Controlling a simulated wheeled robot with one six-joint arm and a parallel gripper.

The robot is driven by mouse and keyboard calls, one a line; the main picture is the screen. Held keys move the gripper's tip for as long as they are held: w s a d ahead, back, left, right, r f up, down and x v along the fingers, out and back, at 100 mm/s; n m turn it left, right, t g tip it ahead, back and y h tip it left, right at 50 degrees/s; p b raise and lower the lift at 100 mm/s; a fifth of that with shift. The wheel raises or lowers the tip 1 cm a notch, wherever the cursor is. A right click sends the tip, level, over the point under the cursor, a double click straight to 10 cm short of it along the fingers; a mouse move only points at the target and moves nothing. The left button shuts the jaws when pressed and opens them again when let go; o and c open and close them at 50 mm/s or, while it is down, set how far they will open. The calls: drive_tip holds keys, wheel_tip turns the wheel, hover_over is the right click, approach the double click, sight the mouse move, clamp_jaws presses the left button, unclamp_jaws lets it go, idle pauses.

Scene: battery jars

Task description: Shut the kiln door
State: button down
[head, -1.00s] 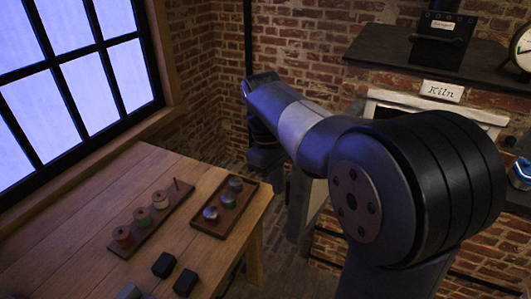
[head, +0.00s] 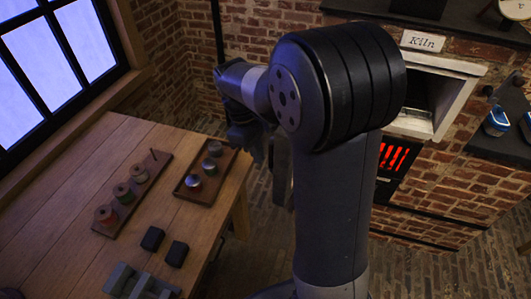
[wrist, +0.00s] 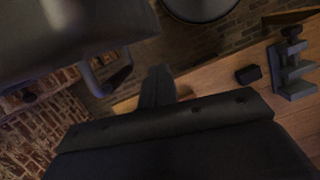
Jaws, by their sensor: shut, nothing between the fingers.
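The kiln (head: 450,68) stands at the right in the head view, under a "Kiln" sign (head: 423,41). Its pale-framed mouth is open and dark inside. A narrow grey panel (head: 281,172) beside my arm may be the kiln door swung open; my arm hides much of that area. In the wrist view a large dark grey panel (wrist: 60,35) with a bar handle (wrist: 112,76) fills the upper left, perhaps the same door. My gripper (wrist: 157,85) is shut and empty, apart from the handle in the picture. It also shows partly in the head view (head: 244,142).
A wooden table (head: 75,200) at the left holds a tray (head: 190,192) of jars, a spool rack (head: 130,205), black blocks (head: 152,239) and a grey stepped block (head: 140,284). A red-glowing grate (head: 392,158) is below the kiln mouth. Blue objects (head: 497,122) stand on a right-hand ledge.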

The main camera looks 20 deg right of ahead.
sight(280, 158)
drive_tip(key=shift+s+d, duration=0.85)
drive_tip(key=shift+s, duration=0.15)
